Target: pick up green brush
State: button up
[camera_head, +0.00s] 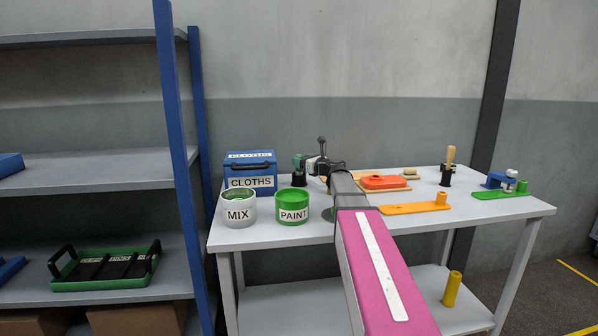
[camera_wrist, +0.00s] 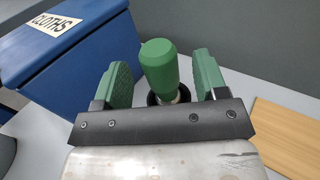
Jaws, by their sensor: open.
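The green brush stands with its rounded green handle (camera_wrist: 160,68) up in a dark holder (camera_wrist: 155,98), seen in the wrist view; its lower part is hidden behind my gripper. My gripper (camera_wrist: 161,62) is open, with one green-padded finger on each side of the handle and a visible gap on both sides. In the head view my gripper (camera_head: 304,163) is at the back of the table, above the black holder (camera_head: 299,179). The green there is too small to tell handle from finger pads.
A blue cloths box (camera_head: 250,168) stands close to the left. The MIX tub (camera_head: 238,209) and PAINT tub (camera_head: 292,206) are in front. An orange block (camera_head: 384,182) lies on a wooden board to the right. A wooden-handled tool (camera_head: 450,158) stands in another black holder.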

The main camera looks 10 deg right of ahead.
jog(key=x, duration=0.4)
jog(key=c, duration=1)
jog(key=shift+r, duration=0.15)
jog(key=r, duration=0.2)
jog(key=s+r, duration=0.1)
jog(key=r, duration=0.1)
jog(key=shift+a+r, duration=0.15)
jog(key=shift+a, duration=0.05)
jog(key=s+a+r, duration=0.1)
jog(key=s+r, duration=0.1)
jog(key=s, duration=0.1)
jog(key=s+a+r, duration=0.2)
jog(key=s, duration=0.1)
jog(key=s+a+r, duration=0.2)
jog(key=s, duration=0.1)
jog(key=shift+s+r, duration=0.1)
jog(key=shift+r, duration=0.1)
